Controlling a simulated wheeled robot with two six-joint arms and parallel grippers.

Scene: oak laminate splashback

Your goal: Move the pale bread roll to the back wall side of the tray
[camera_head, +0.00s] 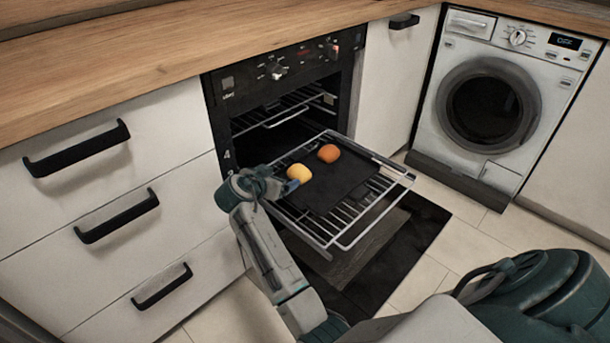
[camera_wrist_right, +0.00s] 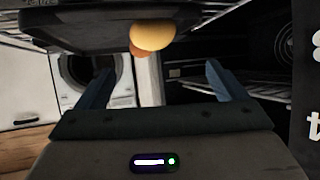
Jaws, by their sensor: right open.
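The pale bread roll (camera_head: 299,173), yellowish, sits on the dark tray (camera_head: 345,188) near its left edge. In the right wrist view the pale roll (camera_wrist_right: 152,36) appears at top centre, ahead of the spread fingers. My right gripper (camera_head: 280,187) is open and empty just left of the pale roll, with a gap visible in the wrist view (camera_wrist_right: 163,85). A browner orange roll (camera_head: 329,153) sits farther back on the tray, and shows partly hidden behind the pale one in the wrist view (camera_wrist_right: 137,52). My left gripper is not in view.
The tray rests on a pulled-out wire rack (camera_head: 358,228) in front of the open oven (camera_head: 275,132). White drawers (camera_head: 100,225) stand to the left and a washing machine (camera_head: 490,100) to the right. Right and front parts of the tray are bare.

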